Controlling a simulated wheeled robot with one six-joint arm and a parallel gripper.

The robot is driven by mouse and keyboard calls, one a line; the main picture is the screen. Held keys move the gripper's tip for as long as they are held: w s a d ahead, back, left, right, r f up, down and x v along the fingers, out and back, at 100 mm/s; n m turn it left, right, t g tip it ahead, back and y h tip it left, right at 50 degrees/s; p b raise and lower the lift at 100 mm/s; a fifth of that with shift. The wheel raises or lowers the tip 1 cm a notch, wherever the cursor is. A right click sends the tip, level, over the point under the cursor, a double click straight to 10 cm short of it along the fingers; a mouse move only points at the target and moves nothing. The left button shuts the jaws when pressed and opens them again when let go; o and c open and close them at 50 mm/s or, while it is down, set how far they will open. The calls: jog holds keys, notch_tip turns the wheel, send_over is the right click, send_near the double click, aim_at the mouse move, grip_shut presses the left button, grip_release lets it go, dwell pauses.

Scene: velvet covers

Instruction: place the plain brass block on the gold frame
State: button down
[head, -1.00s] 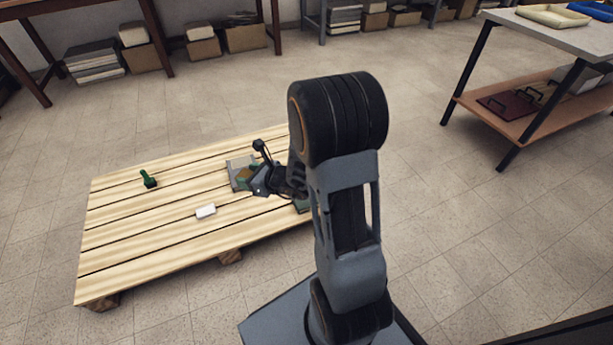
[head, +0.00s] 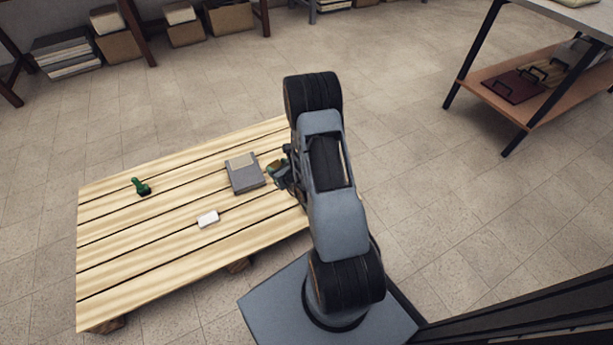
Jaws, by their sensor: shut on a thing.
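My gripper (head: 279,172) is at the right part of the wooden pallet, partly hidden by my arm. It is shut on a small brass-coloured block (head: 273,166), which shows some green at its edge and is mostly covered by the jaws. Just left of the gripper, a flat grey tray-like piece (head: 247,179) with a pale cream patch at its far side lies on the pallet. I cannot make out a gold frame clearly; the area behind my arm is hidden.
The slatted pallet (head: 130,258) has a green stamp-like object (head: 141,187) at the left and a white block (head: 208,219) in the middle. Free slats lie between them. A table with a lower shelf (head: 530,92) stands at right.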

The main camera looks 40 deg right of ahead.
jog(key=w+d+f+b, duration=0.1)
jog(key=d+f+b, duration=0.1)
jog(key=d+f, duration=0.2)
jog(key=w+d+f+m+h+b, duration=0.1)
jog(key=d+f+b, duration=0.1)
jog(key=d+f, duration=0.3)
jog(key=w+d+f+m+h+b, duration=0.1)
jog(key=d+f+b, duration=0.1)
jog(key=d+f, duration=0.3)
jog(key=shift+w+d, duration=0.1)
jog(key=shift+w, duration=0.3)
jog(key=shift+w+d+f+b, duration=0.35)
jog(key=shift+d+f+b, duration=0.2)
jog(key=shift+f+b, duration=0.15)
jog(key=shift+w+d+f+b, duration=0.1)
jog(key=shift+f+b, duration=0.3)
jog(key=shift+f, duration=0.45)
jog(key=shift+w+d+f+b, duration=0.1)
jog(key=shift+f+b, duration=0.25)
jog(key=shift+f, duration=0.5)
jog(key=shift+s+f, duration=0.1)
jog(key=shift+f, duration=0.05)
jog(key=shift+c, duration=2)
grip_release()
jog(key=shift+f, duration=0.1)
